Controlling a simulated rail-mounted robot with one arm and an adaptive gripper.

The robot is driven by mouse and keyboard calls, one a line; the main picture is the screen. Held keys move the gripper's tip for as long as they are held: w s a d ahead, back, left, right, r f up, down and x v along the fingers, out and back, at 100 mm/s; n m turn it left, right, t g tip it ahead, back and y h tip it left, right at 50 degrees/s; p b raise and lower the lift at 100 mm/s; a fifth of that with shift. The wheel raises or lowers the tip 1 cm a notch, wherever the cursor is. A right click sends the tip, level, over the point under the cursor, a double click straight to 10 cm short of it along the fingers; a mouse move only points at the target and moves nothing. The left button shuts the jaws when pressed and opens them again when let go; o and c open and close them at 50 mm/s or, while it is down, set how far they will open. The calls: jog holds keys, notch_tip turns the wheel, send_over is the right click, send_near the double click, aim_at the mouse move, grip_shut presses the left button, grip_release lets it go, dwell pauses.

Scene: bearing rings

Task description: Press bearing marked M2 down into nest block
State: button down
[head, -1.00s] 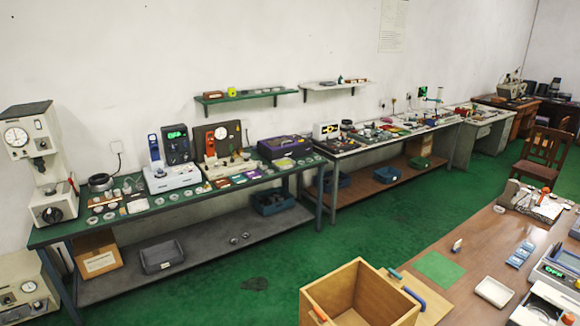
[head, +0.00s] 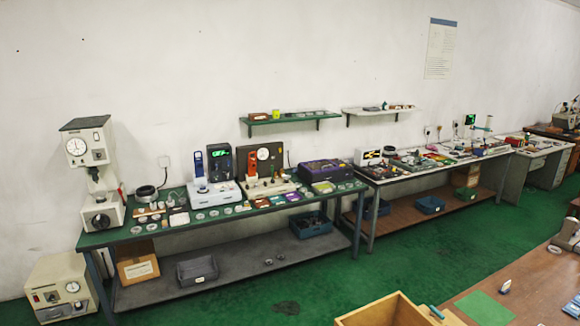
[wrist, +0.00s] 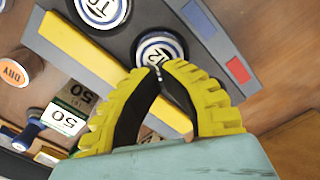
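In the wrist view, a white-faced ring with a dark blue band (wrist: 160,46) sits in a grey block (wrist: 205,62). Its mark is partly covered and reads like "2" at the end, so it may be M2. A second blue-banded ring (wrist: 103,11), with a mark starting with "T", sits at the block's upper left. My gripper (wrist: 157,70) has yellow ribbed fingers with dark inner pads. Its fingertips meet over the lower edge of the partly covered ring, with nothing seen between them. Whether they touch the ring I cannot tell. My gripper does not show in the head view.
Yellow strips (wrist: 85,48) edge the block in the wrist view. Left of it are a "DRY" container (wrist: 14,72), a "50" block (wrist: 64,119) and a blue knobbed tool (wrist: 30,133). In the head view, a wooden box (head: 385,312) stands near a brown table (head: 535,285).

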jog(key=shift+f+b, duration=1.65)
jog(key=shift+f, duration=0.5)
dwell(0.6)
jog(key=shift+r, duration=0.15)
jog(key=shift+r+p, duration=3.45)
jog(key=shift+r, duration=0.05)
jog(key=shift+f, duration=0.1)
